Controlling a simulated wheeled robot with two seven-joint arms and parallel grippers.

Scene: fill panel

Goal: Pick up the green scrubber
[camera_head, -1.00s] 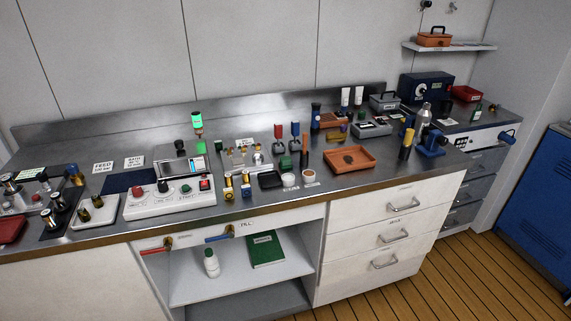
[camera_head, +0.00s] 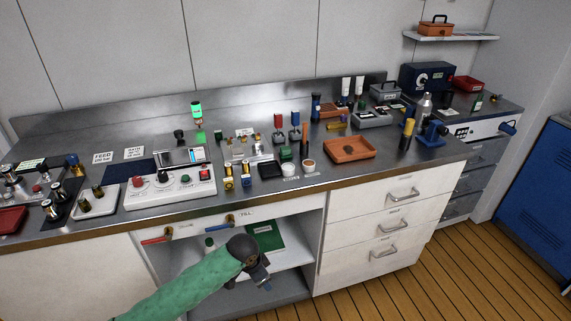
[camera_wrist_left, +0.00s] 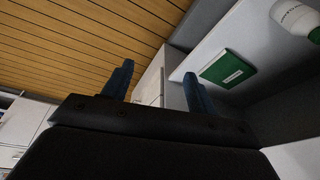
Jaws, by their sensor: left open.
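A small dark green block (camera_head: 286,153) sits on the steel bench, behind the small round dishes; I cannot tell for sure that it is the scrubber. A flat green labelled item (camera_head: 268,236), like a book, lies on the open shelf under the bench. It also shows in the left wrist view (camera_wrist_left: 228,68). My left gripper (camera_head: 264,278) is in front of the open cabinet, low and near that shelf, partly covering the view into it. In the left wrist view my left gripper (camera_wrist_left: 159,70) has its two blue fingers apart with nothing between them. My right gripper is not in view.
A white bottle (camera_wrist_left: 296,16) stands on the shelf near the green flat item, mostly behind my arm in the head view. The bench edge (camera_head: 270,203) overhangs the cabinet. Drawers (camera_head: 390,222) are to the right. The bench top is crowded; the wooden floor (camera_head: 420,265) is clear.

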